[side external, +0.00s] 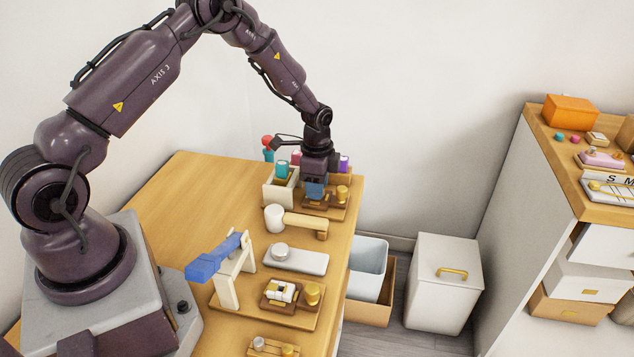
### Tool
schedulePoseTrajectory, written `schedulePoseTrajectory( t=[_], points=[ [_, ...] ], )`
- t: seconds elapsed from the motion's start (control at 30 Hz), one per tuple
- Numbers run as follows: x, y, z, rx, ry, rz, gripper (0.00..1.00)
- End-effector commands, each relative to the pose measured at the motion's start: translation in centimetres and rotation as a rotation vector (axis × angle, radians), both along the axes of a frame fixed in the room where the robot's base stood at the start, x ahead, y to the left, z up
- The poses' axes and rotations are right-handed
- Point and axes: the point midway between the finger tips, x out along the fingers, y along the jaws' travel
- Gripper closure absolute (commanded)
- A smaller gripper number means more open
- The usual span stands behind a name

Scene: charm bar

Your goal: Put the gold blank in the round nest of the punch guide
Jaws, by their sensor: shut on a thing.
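My gripper (315,190) points down at the far end of the wooden table, over a small brown wooden tray (338,213). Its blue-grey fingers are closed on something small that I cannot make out. I cannot pick out the gold blank for sure. A gold knobbed cylinder (342,193) stands on the tray just right of my gripper. Nearer, a brown block (270,300) holds white and dark pieces with gold, next to a second gold cylinder (312,293). I cannot tell which fixture is the punch guide, and no round nest is clearly visible.
A mallet (290,220) and a grey plate with a silver disc (296,259) lie between. A cream box (279,188) with coloured tools stands left of my gripper. The table's left part is clear.

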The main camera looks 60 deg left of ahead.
Motion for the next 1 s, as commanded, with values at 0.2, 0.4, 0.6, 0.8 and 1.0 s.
schedulePoseTrajectory(
  t=[0.2,0.4,0.6,0.8,1.0],
  points=[
    [0.02,0.01,-0.04,0.0,-0.001,0.0,0.8],
    [0.01,0.0,-0.09,0.0,0.0,0.0,0.8],
    [0.01,0.0,-0.4,0.0,0.0,0.0,0.8],
    [0.01,0.0,-0.56,-0.001,-0.001,0.0,0.8],
    [0.01,0.0,-0.55,-0.001,-0.001,0.0,0.8]
  ],
)
